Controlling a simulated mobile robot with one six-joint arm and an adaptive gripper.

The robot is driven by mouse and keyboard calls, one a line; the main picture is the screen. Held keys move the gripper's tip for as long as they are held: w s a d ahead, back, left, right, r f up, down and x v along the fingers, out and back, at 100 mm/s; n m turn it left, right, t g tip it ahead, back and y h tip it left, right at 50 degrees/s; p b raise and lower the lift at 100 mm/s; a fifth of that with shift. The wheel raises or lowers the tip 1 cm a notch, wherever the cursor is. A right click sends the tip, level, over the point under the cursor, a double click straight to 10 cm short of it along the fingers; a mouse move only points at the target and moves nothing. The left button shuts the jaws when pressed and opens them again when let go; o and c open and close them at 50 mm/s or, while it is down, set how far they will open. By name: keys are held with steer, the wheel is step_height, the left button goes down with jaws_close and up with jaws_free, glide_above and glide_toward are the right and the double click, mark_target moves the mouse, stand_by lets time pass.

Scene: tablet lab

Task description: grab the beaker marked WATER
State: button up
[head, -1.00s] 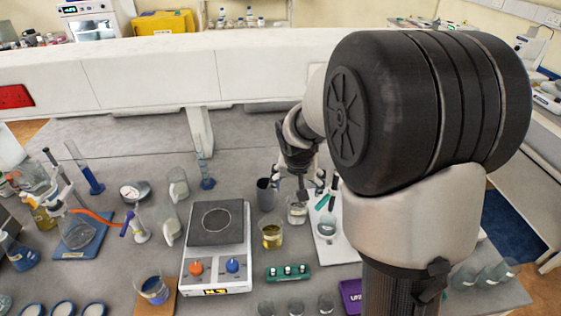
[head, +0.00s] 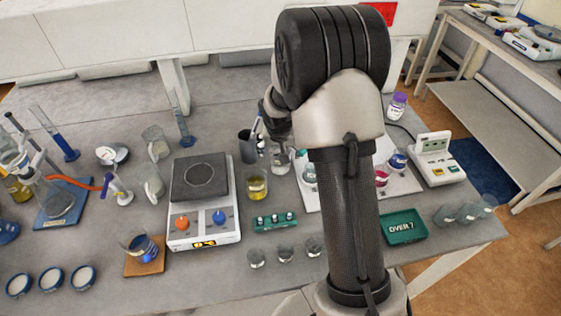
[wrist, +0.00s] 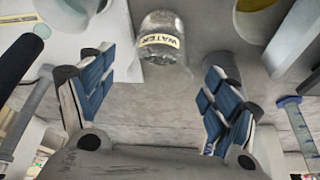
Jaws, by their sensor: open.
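In the head view the beaker (head: 280,161) stands on the grey bench, partly behind my arm. My gripper (wrist: 156,72) is open, with blue-padded fingers spread wide and nothing held between them. In the head view my gripper (head: 275,143) is small, dark and partly hidden by my arm, just above and behind the beaker.
A beaker of yellow liquid (head: 257,185) stands left of the WATER beaker, and a dark cup (head: 246,145) behind it. A hotplate (head: 201,177) is further left. A green rack (head: 276,221) and small glasses are in front. A white board (head: 407,181) with beakers lies right.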

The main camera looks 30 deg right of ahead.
steer(key=x, duration=0.3)
steer(key=shift+w+d+f, duration=0.1)
steer(key=shift+w+d, duration=0.05)
steer(key=shift+w, duration=0.05)
steer(key=shift+c, duration=0.2)
steer(key=c, duration=1.3)
